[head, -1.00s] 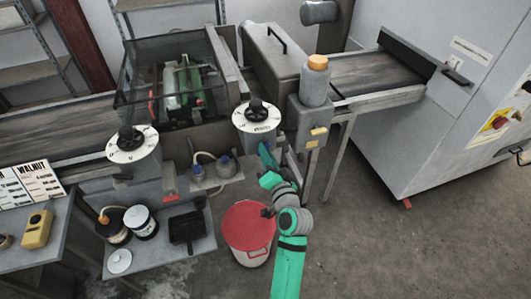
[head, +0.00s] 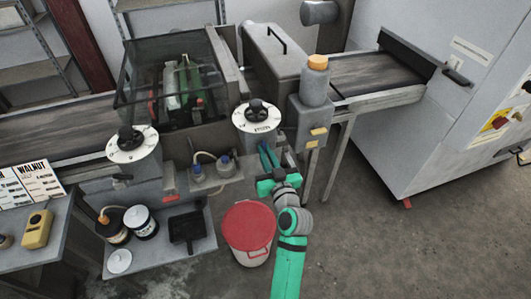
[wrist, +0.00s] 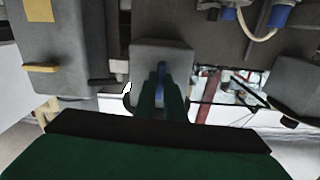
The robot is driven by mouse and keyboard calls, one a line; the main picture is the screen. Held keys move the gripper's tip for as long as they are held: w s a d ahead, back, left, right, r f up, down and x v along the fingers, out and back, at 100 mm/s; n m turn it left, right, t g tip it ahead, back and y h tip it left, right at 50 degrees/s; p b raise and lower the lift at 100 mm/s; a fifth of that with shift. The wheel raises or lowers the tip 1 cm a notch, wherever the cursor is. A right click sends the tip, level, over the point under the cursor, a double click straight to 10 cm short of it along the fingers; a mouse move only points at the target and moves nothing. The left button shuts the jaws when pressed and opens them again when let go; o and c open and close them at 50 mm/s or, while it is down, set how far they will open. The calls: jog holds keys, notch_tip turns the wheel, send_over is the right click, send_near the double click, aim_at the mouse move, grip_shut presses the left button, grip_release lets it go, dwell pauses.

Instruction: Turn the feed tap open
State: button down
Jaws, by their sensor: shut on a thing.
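My gripper (head: 267,155) reaches up to the front of the machine, below the right-hand white dial. In the wrist view its two green fingers (wrist: 160,97) are shut on a narrow blue handle, which I take to be the feed tap (wrist: 161,70). The handle stands in front of a grey block (wrist: 176,52). The fingers hide part of the handle. In the head view the tap is hidden behind the fingers, and its turn angle cannot be read.
A red-lidded bucket (head: 249,226) stands on the floor below my arm. Blue-capped fittings (head: 224,163) with a hose sit left of the gripper. A grey box (head: 310,127) with a yellow tab is close on the right. Floor at the right is clear.

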jog(key=shift+f+n, duration=0.1)
jog(key=shift+n, duration=0.3)
jog(key=c, duration=1.8)
grip_release()
jog(key=shift+c, duration=0.2)
jog(key=v, duration=1)
jog(key=shift+s, duration=0.4)
jog(key=shift+d, duration=0.1)
